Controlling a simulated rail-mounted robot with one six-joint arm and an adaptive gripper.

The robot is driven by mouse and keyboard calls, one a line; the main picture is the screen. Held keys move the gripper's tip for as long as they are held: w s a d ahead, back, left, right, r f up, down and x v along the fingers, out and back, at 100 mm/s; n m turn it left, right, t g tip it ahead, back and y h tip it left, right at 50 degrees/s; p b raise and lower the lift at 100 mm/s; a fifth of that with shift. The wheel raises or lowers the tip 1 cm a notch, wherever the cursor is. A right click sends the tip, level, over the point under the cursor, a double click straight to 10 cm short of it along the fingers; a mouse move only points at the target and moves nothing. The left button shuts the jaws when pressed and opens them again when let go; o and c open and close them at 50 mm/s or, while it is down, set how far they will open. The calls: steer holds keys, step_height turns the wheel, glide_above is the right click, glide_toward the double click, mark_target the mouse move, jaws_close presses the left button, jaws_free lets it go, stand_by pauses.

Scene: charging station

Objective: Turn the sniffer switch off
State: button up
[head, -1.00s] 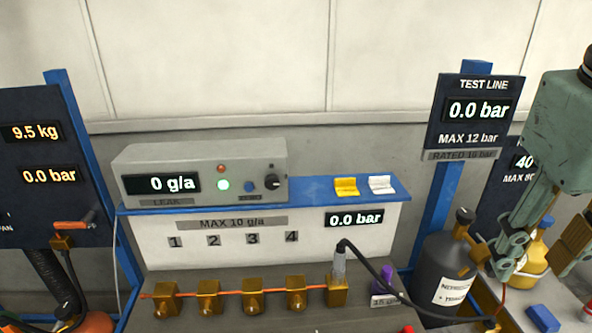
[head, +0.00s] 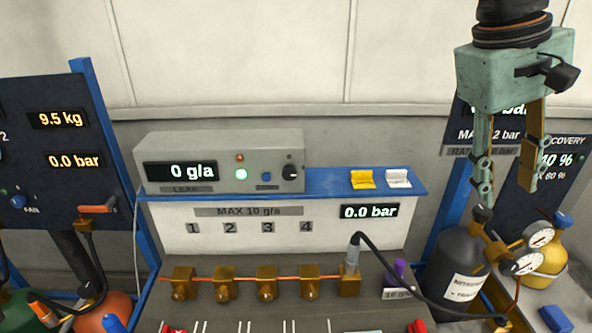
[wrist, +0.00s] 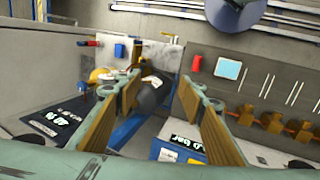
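The grey leak detector box (head: 225,158) stands on the blue shelf in the head view. Which control is the sniffer switch I cannot tell; the small label under the button is unreadable. My gripper (head: 503,190) is open and empty at the right, well apart from the box, fingers pointing down. The wrist view also shows both fingers apart (wrist: 160,85).
A black-cabled probe (head: 352,258) stands at the brass fittings row (head: 267,282). Yellow (head: 362,179) and white (head: 398,178) pieces lie on the shelf. A dark cylinder (head: 455,255) with gauges (head: 540,234) stands below my gripper. Space above the box is clear.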

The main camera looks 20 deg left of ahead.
steer(key=w+a+n+h+p, duration=0.1)
steer(key=w+a, duration=0.3)
steer(key=w, duration=0.5)
steer(key=t+y+p, duration=0.4)
steer(key=p, duration=0.3)
glide_toward(289, 172)
steer(key=shift+m, duration=0.4)
steer(key=v, duration=0.2)
steer(key=a+v, duration=0.1)
steer(key=v, duration=0.1)
steer(key=shift+s+r, duration=0.2)
steer(key=shift+s, duration=0.15)
steer(key=shift+d+b+x, duration=0.15)
steer(key=shift+b+x, duration=0.4)
steer(key=shift+x, duration=3)
steer(key=shift+d+b+x, duration=0.2)
steer(key=shift+b+x, duration=0.35)
steer(key=shift+x, duration=3)
steer(key=shift+w+r, duration=0.15)
steer(key=shift+c, duration=0.2)
steer(key=c, duration=0.8)
